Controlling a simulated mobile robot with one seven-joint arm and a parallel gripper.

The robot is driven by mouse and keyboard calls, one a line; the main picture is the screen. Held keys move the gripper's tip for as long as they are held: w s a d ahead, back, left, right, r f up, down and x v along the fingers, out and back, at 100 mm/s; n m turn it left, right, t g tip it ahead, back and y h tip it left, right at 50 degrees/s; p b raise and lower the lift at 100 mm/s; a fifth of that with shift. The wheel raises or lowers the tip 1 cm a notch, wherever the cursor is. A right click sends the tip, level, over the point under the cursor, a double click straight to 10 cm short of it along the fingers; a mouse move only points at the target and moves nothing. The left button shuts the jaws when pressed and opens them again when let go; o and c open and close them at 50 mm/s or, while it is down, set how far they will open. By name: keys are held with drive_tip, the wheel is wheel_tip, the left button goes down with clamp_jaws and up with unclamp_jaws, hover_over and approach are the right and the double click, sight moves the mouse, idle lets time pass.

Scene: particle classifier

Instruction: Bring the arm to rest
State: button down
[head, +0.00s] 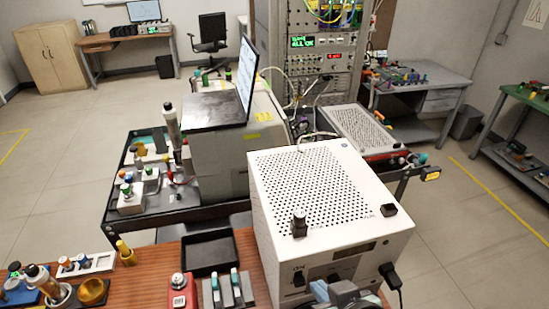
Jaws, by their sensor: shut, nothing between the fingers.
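A grey and dark part of my own arm (345,295) shows at the bottom edge, right of the middle, in front of the white perforated box. Most of the arm is cut off by the frame. I see no fingertips, so my gripper is not in view. The part overlaps the lower front of the white box (330,185) in the picture; I cannot tell how far apart they are.
The wooden bench (145,285) holds a black tray (208,252), a red device (180,292), a brass bowl (93,291) and small holders. Behind stand a black cart with a laptop (215,110) and an instrument rack (320,60). Floor is clear left and right.

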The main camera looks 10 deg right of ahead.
drive_tip(key=w+a+r+t+h+b, duration=0.1)
drive_tip(key=w+a+r+t, duration=0.15)
drive_tip(key=r, duration=0.45)
drive_tip(key=w+a+r+t+b, duration=0.1)
drive_tip(key=w+r+t, duration=0.25)
drive_tip(key=r, duration=0.45)
drive_tip(key=w+a+r+t+h+b, duration=0.1)
drive_tip(key=w+r+t, duration=0.25)
drive_tip(key=r, duration=0.35)
drive_tip(key=s+a+r+t, duration=0.3)
drive_tip(key=r, duration=0.4)
drive_tip(key=s+a+r+t+y+b, duration=0.1)
drive_tip(key=s+a+r+t, duration=0.2)
drive_tip(key=r, duration=0.4)
drive_tip(key=s+a+r+t+b, duration=0.1)
drive_tip(key=s+a+r+t, duration=0.2)
drive_tip(key=r, duration=0.4)
drive_tip(key=shift+a+r+y, duration=0.15)
drive_tip(key=shift+r+y, duration=0.15)
drive_tip(key=shift+r, duration=0.1)
